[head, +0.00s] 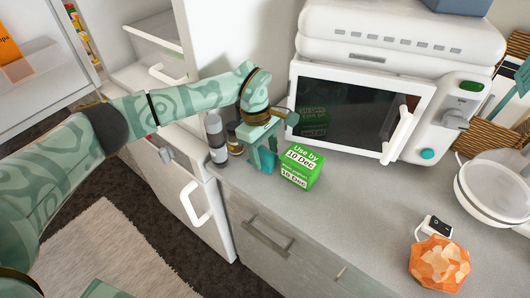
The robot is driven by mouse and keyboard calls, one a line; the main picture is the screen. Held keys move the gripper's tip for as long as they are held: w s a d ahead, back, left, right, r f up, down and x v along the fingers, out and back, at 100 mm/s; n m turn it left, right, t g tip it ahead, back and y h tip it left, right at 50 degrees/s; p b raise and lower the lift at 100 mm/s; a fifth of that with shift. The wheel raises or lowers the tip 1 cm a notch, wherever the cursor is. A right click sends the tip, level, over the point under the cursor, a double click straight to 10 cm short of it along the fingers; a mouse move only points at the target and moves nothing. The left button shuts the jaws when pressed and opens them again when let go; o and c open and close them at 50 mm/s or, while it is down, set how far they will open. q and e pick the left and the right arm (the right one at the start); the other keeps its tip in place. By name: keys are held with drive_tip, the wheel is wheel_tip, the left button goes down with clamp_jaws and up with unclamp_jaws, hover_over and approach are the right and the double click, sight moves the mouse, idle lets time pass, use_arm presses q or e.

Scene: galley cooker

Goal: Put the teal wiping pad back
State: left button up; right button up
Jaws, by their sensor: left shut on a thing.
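My left gripper (263,158) reaches down over the counter, beside the green box. It is shut on the teal wiping pad (267,161), which shows as a small teal patch between the fingers. The fingers hide part of the pad, and I cannot tell whether it touches the counter. My right gripper is not in view.
A green "Use by" box (302,167) stands just right of the gripper. A grey bottle (216,138) and a dark jar (234,138) stand left of it. A white microwave (365,103) is behind. The middle counter (375,205) is clear.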

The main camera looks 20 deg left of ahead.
use_arm(q)
drive_tip(key=shift+f, duration=0.1)
drive_tip(key=o, duration=0.9)
drive_tip(key=r+p, duration=0.2)
drive_tip(key=r, duration=0.2)
drive_tip(key=a+r+p, duration=0.1)
drive_tip(key=r+p, duration=0.2)
drive_tip(key=r, duration=0.1)
drive_tip(key=a+r+p, duration=0.1)
drive_tip(key=r+p, duration=0.1)
drive_tip(key=r, duration=0.2)
drive_tip(key=shift+w+a, duration=0.1)
drive_tip(key=shift+w, duration=0.3)
